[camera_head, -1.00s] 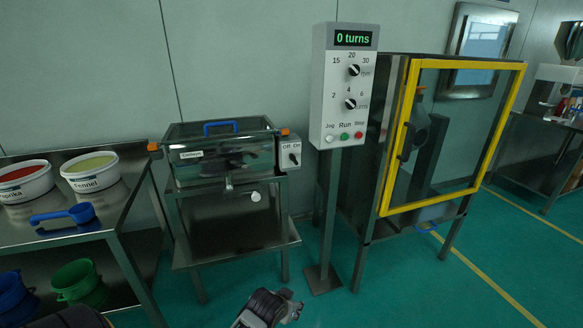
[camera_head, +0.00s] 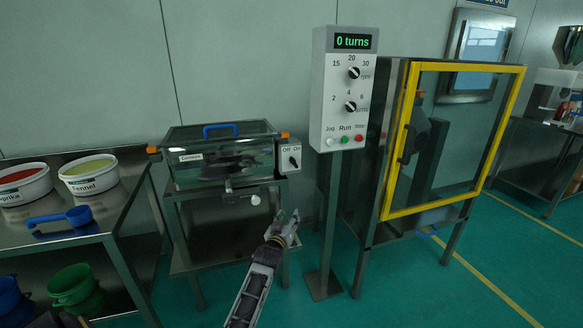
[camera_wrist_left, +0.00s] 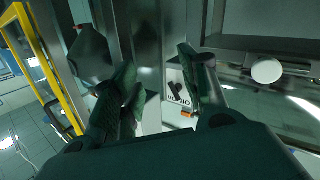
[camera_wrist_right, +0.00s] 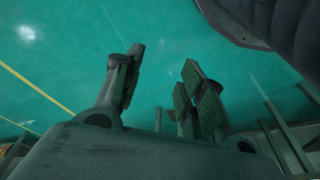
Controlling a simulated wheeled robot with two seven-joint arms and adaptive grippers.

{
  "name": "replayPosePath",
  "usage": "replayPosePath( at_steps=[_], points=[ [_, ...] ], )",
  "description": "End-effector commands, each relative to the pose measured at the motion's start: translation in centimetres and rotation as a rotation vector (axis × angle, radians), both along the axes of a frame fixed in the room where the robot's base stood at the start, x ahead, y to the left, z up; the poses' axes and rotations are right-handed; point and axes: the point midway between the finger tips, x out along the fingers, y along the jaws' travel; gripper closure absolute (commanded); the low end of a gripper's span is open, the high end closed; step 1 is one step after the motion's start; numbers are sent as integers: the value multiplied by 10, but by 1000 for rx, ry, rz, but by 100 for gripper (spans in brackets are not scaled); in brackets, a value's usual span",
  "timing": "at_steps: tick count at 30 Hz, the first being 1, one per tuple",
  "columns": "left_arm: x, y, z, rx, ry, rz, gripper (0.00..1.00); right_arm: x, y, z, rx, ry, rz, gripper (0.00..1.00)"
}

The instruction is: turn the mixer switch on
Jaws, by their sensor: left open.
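The mixer switch (camera_head: 294,162) is a black knob on a white box marked Off and On. The box is on the right end of the clear-sided mixer (camera_head: 222,180), which has a blue lid handle. I cannot tell for sure which mark the knob points to. My left gripper (camera_head: 287,226) is open and empty, below and in front of the switch. In the left wrist view the switch (camera_wrist_left: 176,91) shows between the spread fingertips (camera_wrist_left: 158,80), with space before it. My right gripper (camera_wrist_right: 160,78) is open and empty over the green floor, outside the head view.
A control post (camera_head: 345,90) reading 0 turns stands right of the switch, beside a yellow-framed cabinet (camera_head: 402,140). A white round knob (camera_head: 255,199) projects below the mixer's front. Left is a table with tubs (camera_head: 90,180) and a blue scoop (camera_head: 60,216).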

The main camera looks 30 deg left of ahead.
Motion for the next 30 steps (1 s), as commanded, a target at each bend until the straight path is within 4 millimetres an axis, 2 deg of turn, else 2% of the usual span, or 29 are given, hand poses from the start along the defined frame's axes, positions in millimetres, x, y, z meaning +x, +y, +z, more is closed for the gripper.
replayPosePath(
  at_steps=[6, 15, 21, 30],
  points=[
    [27, 22, 32, -30, -183, 32, 56, -4, 5, -16, 8, 15, 7, 60],
    [48, 40, 68, -67, -404, 53, 56, -9, 11, -35, 17, 30, 13, 60],
    [52, 44, 78, -79, -469, 56, 56, -10, 13, -41, 18, 34, 16, 60],
    [53, 44, 79, -79, -473, 56, 56, -10, 13, -41, 18, 35, 16, 60]
  ],
)
